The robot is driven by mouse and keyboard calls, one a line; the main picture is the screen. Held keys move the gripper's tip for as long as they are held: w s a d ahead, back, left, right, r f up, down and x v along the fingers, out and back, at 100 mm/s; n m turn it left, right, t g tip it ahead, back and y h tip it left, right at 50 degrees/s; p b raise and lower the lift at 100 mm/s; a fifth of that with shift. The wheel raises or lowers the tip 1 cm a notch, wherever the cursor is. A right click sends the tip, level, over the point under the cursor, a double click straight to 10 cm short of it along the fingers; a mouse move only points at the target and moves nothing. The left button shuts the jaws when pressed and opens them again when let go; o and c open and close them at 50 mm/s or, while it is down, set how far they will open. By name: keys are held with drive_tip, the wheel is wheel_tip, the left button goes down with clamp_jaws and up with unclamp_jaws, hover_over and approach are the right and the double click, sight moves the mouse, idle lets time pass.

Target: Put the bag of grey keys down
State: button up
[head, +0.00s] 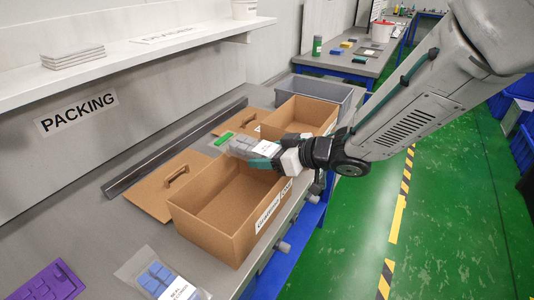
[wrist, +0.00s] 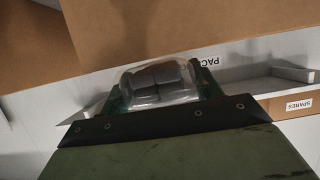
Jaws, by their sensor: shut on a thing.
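The bag of grey keys (head: 241,145) is a clear bag with grey pieces and a white label. My gripper (head: 262,155) is shut on it and holds it over the far right part of an open brown box (head: 213,214). In the wrist view the bag (wrist: 160,82) sits between the fingertips of my gripper (wrist: 160,95), with the grey keys showing through the clear plastic. The box appears empty where its floor shows. From these frames I cannot tell whether the bag touches the box rim.
A second brown box (head: 300,115) and a grey bin (head: 322,90) stand farther back. A bag of blue keys (head: 162,279) and a purple tray (head: 47,284) lie in front. A shelf (head: 130,45) overhangs the left side.

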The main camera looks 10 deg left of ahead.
drive_tip(key=shift+f, duration=0.6)
drive_tip(key=o, duration=1.2)
drive_tip(key=shift+s+d+f, duration=0.1)
